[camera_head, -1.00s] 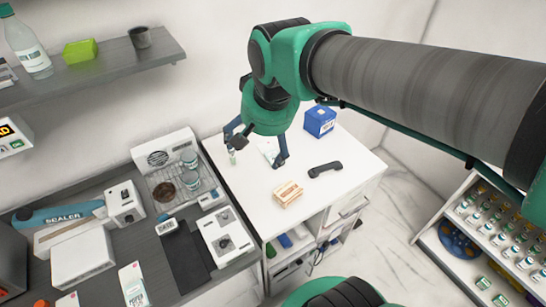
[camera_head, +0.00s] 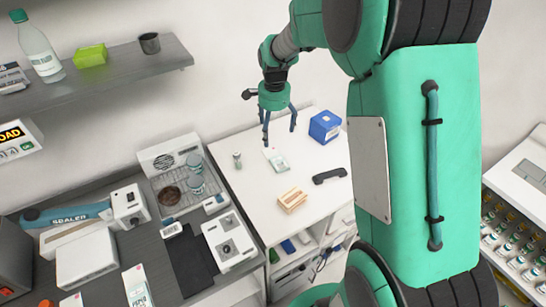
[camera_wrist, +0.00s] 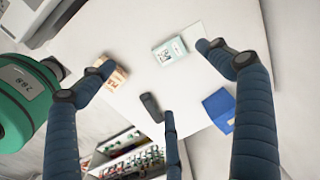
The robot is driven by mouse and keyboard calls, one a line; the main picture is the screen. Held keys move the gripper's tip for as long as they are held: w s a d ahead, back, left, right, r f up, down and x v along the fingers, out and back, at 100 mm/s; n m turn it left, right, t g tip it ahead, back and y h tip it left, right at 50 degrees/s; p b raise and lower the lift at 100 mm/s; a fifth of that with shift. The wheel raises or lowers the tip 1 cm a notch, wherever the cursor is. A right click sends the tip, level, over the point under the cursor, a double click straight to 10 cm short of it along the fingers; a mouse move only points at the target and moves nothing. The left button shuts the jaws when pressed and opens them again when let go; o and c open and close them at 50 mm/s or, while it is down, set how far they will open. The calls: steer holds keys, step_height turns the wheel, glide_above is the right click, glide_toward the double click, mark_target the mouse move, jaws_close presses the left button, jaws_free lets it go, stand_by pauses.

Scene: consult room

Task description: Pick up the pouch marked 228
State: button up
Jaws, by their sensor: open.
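A flat white and pale-green pouch (camera_head: 277,160) lies on the white table top. In the wrist view the pouch (camera_wrist: 170,52) shows a dark printed mark; its digits are too small to read surely. My gripper (camera_head: 279,136) is open and empty above the table, its fingers pointing down, and appears apart from the pouch. In the wrist view my spread gripper fingers (camera_wrist: 163,82) stand around the view of the pouch, with none seen touching it.
On the white table (camera_head: 245,185) are a small vial (camera_head: 237,160), a blue box (camera_head: 325,127), a black handset (camera_head: 330,176) and a tan box (camera_head: 292,200). A dark counter (camera_head: 160,275) with devices and another white packet (camera_head: 137,287) stands left. A shelf (camera_head: 110,75) hangs above.

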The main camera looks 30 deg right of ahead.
steer(key=w+d+f+m, duration=0.2)
steer(key=d+f, duration=0.2)
steer(key=f, duration=0.3)
steer(key=shift+w+m+g, duration=0.3)
steer(key=shift+g, duration=0.1)
steer(key=shift+f, duration=0.15)
steer(key=b, duration=0.1)
glide_above(279, 162)
steer(key=shift+s+a+f, duration=0.1)
steer(key=shift+a+f, duration=0.05)
steer(key=shift+f, duration=4)
steer(key=shift+f, duration=0.1)
steer(key=shift+f+b, duration=0.5)
steer(key=shift+f, duration=2.05)
steer(key=c, duration=1.3)
